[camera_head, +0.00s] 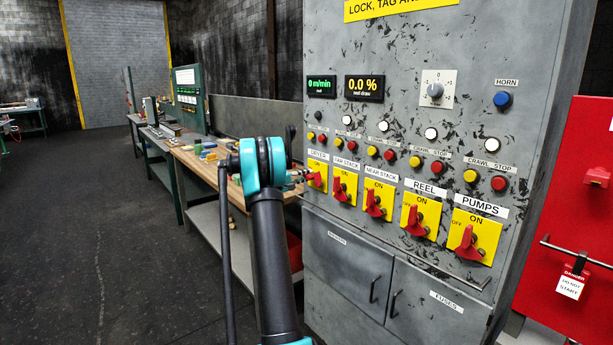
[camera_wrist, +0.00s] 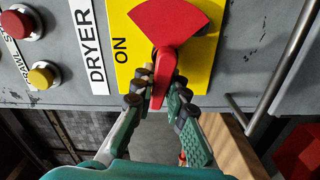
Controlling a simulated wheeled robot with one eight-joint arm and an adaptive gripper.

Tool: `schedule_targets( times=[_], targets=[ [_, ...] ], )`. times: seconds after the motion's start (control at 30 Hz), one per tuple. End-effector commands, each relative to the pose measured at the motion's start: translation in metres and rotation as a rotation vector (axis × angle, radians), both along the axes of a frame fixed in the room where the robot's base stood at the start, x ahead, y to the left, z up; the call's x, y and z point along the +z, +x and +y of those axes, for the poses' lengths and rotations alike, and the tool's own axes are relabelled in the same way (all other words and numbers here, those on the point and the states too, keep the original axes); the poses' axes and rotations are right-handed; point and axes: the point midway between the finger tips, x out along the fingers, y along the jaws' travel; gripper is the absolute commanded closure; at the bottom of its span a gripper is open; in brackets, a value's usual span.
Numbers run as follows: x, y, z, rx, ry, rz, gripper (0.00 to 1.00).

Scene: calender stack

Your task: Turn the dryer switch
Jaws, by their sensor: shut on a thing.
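The dryer switch is a red handle (camera_wrist: 163,62) on a yellow plate (camera_wrist: 207,62) marked ON, beside a white DRYER label (camera_wrist: 90,45). In the wrist view its wide part is at the top and its narrow end points down between my fingers. My gripper (camera_wrist: 163,88) is shut on that narrow end, one finger on each side. In the head view the dryer switch (camera_head: 317,181) is the leftmost of the row, with my gripper (camera_head: 303,178) at its left side. My arm hides part of the area left of it.
Red and yellow buttons (camera_wrist: 42,75) sit close to the dryer plate. A bar handle (camera_head: 440,270) runs below the switches. A workbench (camera_head: 205,165) stands behind my arm.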

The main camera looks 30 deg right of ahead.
Motion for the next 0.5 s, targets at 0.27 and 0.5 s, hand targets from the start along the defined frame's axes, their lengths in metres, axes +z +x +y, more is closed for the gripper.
schedule_targets(
  times=[0.27, 0.5],
  targets=[
    [-0.0048, 0.0010, 0.0013, 0.001, -0.010, 0.147, 1.00],
    [-0.0063, 0.0010, 0.0014, 0.001, -0.014, 0.204, 1.00]
  ],
)
